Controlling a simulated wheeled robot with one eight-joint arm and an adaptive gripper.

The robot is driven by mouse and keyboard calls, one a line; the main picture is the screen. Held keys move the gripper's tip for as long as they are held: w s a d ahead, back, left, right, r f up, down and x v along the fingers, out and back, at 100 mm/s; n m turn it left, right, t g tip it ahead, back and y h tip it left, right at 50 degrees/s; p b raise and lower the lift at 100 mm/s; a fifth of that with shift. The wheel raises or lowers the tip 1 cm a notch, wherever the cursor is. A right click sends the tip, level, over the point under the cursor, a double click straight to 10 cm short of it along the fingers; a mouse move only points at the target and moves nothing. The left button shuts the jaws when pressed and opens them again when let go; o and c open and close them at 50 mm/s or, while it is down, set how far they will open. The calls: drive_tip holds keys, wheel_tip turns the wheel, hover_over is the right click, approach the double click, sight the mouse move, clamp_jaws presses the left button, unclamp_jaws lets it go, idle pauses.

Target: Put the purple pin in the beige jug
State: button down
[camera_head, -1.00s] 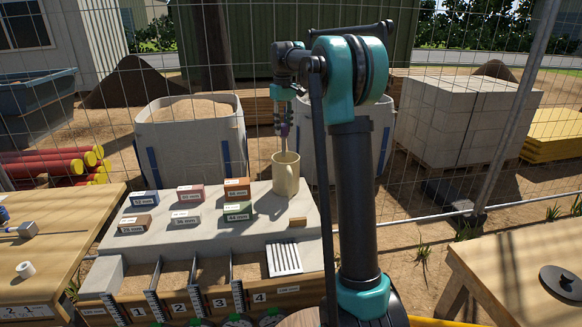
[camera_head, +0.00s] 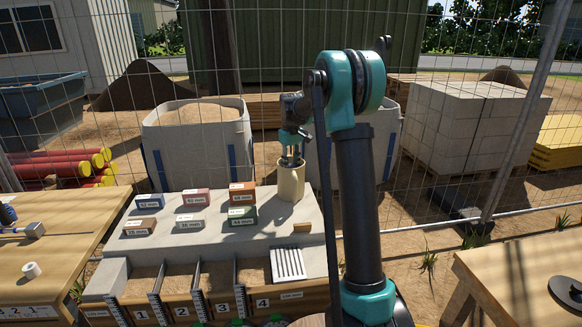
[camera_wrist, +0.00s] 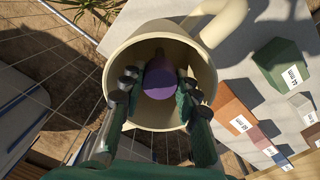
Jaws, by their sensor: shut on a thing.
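The beige jug (camera_head: 291,183) stands upright on the grey slab at the back right of the labelled blocks. It also shows from above in the wrist view (camera_wrist: 113,62), its handle at the upper right. My gripper (camera_head: 292,158) points down into the jug's mouth. In the wrist view my gripper (camera_wrist: 160,92) is shut on the purple pin (camera_wrist: 160,82), with a dark finger on each side of it. The pin is inside the jug's rim. Its lower end is hidden, so I cannot tell whether it touches the bottom.
Several labelled blocks, among them a green one (camera_head: 243,215) and an orange one (camera_head: 242,192), stand left of the jug on the slab (camera_head: 180,254). Numbered sand bays lie in front. A wire fence and sand bags (camera_head: 199,148) stand behind.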

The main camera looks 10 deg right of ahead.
drive_tip(key=c, duration=1.4)
unclamp_jaws()
drive_tip(key=shift+f, duration=0.1)
wheel_tip(320, 180, up, 12)
drive_tip(key=s+d+f+m+t, duration=0.1)
drive_tip(key=s+f+m, duration=0.1)
drive_tip(key=s+f, duration=0.5)
drive_tip(key=s+d+f+m+t, duration=0.1)
drive_tip(key=s+f, duration=0.7)
drive_tip(key=s, duration=1.1)
drive_tip(key=s+d+f+m+t, duration=0.2)
drive_tip(key=s+f, duration=0.5)
drive_tip(key=s, duration=0.6)
drive_tip(key=shift+f+m, duration=0.2)
drive_tip(key=shift+m, duration=0.3)
